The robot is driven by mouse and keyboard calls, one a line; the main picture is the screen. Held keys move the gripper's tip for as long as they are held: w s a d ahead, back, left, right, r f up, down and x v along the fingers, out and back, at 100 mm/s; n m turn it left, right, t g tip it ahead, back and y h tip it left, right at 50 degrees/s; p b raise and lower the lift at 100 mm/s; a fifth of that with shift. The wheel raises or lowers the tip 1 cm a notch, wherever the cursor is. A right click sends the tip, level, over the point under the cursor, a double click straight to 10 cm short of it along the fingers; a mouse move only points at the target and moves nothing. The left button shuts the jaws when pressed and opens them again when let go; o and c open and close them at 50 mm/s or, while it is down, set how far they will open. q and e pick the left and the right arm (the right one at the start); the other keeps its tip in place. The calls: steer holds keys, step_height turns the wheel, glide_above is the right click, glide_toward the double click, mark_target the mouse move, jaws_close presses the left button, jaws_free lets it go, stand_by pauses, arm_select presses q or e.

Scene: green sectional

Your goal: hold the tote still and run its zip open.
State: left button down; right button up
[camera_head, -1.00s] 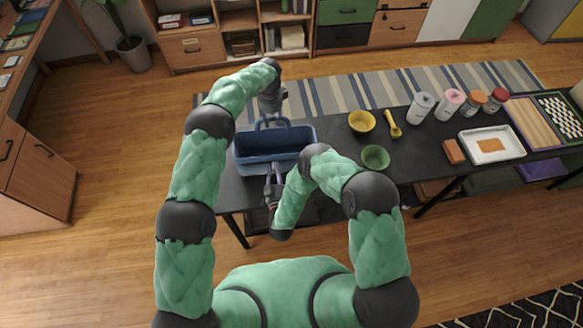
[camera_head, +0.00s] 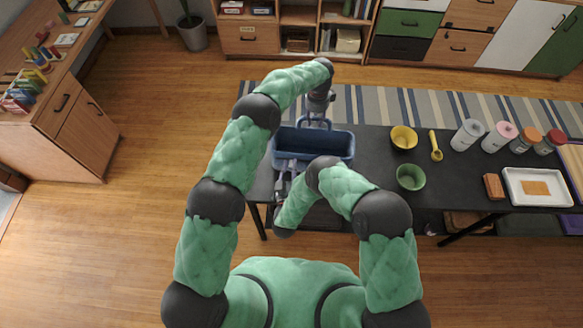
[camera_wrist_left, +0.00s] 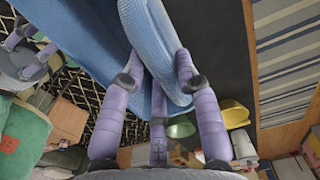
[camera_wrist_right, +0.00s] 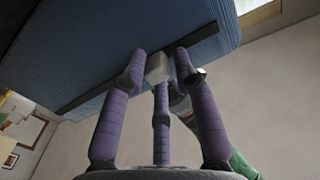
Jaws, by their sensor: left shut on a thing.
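The blue tote (camera_head: 313,150) stands upright on the dark table, its top side open to view. My left gripper (camera_head: 319,106) is at its far side and is shut on the tote's handle (camera_wrist_left: 155,35), a lighter blue ribbed band in the left wrist view. My right gripper (camera_head: 282,182) is at the tote's near side, towards its left end. In the right wrist view a dark zip line (camera_wrist_right: 100,92) runs slanting across the blue wall. The small grey zip pull (camera_wrist_right: 158,68) sits between the right fingertips; whether they grip it is unclear.
On the table (camera_head: 375,190), right of the tote, stand a yellow bowl (camera_head: 404,138), a green bowl (camera_head: 410,177), a yellow scoop (camera_head: 435,147), several jars, a brown block (camera_head: 494,186) and a white tray (camera_head: 512,198). The table's left end is close to the tote.

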steer(key=shift+s, duration=0.1)
steer(key=s, duration=0.7)
steer(key=shift+s, duration=0.2)
stand_by(0.3)
arm_select(q)
steer(key=c, duration=0.8)
jaws_free()
steer(key=shift+c, duration=0.2)
steer(key=shift+r, duration=0.1)
